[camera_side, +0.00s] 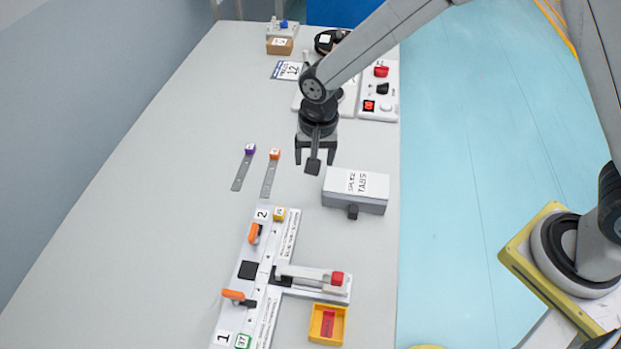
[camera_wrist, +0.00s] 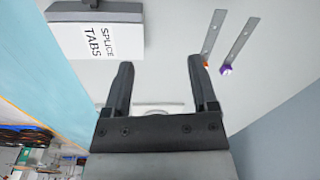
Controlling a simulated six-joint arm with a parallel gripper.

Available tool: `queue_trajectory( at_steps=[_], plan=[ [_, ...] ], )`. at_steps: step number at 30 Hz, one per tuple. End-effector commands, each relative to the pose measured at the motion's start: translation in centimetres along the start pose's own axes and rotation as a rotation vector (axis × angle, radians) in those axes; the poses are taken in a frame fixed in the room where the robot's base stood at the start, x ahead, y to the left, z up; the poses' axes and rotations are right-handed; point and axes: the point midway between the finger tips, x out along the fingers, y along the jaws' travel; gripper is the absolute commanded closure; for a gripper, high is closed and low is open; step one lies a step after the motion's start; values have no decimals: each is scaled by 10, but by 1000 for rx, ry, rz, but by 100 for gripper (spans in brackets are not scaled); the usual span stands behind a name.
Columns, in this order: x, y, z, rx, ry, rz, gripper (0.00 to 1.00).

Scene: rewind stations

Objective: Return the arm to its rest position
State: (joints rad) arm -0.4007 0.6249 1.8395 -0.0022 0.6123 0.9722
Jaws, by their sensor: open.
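My gripper (camera_side: 314,158) hangs above the table, pointing down, with its fingers apart and nothing between them. In the wrist view, my gripper (camera_wrist: 160,75) also shows two spread dark fingers with bare table beyond. It is up and to the left of the white and grey splice tabs box (camera_side: 356,188) in the side view. That box also shows in the wrist view (camera_wrist: 95,35). My arm reaches in from the upper right.
Two metal strips with a purple cube (camera_side: 250,148) and an orange cube (camera_side: 274,153) lie left of my gripper. A white splice fixture (camera_side: 247,270) with orange levers and a yellow tray (camera_side: 327,324) stand in front. A control panel (camera_side: 380,90) stands behind. The table's left side is clear.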

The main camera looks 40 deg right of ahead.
Motion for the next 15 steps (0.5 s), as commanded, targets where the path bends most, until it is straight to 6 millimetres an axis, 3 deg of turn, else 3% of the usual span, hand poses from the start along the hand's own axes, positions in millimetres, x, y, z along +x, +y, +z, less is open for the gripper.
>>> queue_trajectory(
  at_steps=[7,15],
  plan=[
    [-34,71,-14,-166,44,-31,25],
    [-59,147,-8,-353,103,-42,25]
  ],
)
